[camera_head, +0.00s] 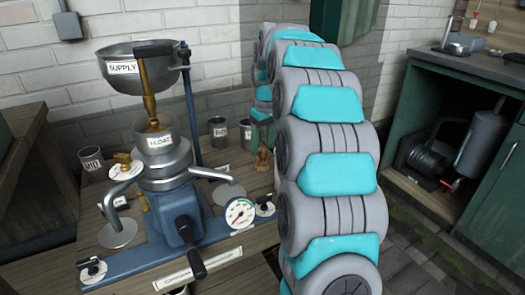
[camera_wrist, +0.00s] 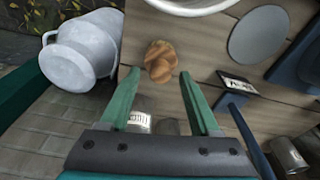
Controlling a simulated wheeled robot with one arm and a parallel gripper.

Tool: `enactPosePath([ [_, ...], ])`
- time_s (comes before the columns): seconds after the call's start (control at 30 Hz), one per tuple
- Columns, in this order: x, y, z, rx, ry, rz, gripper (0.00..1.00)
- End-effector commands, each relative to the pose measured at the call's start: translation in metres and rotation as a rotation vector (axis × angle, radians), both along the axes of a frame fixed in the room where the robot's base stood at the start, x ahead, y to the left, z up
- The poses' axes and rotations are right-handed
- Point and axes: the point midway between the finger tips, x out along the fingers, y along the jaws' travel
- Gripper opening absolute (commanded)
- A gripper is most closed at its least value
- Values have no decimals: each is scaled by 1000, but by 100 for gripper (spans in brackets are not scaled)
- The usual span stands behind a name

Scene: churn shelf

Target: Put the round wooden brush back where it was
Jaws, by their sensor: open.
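The round wooden brush (camera_wrist: 160,58) is a small brown knobbly thing on the wooden bench top in the wrist view. In the head view it shows as a small brown shape (camera_head: 263,160) beside my arm, which partly blocks that area. My gripper (camera_wrist: 159,74) has its two green fingers spread apart, with nothing held between them. The brush lies just beyond the fingertips, roughly centred between them in the picture. I cannot tell the height of the fingers above the bench.
A labelled metal cup (camera_wrist: 139,120) stands under the gripper's left finger. A large grey can (camera_wrist: 80,50) lies left of the bench edge. A blue-framed separator (camera_head: 180,215) with a supply bowl (camera_head: 120,72) and a gauge (camera_head: 239,214) takes up the bench. Another labelled cup (camera_head: 217,131) stands behind.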

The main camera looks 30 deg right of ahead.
Motion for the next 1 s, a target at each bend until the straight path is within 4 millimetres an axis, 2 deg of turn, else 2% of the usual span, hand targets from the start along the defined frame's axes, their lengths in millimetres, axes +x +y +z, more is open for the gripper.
enactPosePath([
  [0.3, -6, -2, 58, -1, -4, 0, 63],
  [0.5, -9, -2, 82, -1, -4, 1, 63],
  [0.73, -12, -2, 94, 0, 2, 1, 63],
  [1.0, -12, -2, 96, 0, 2, 1, 63],
])
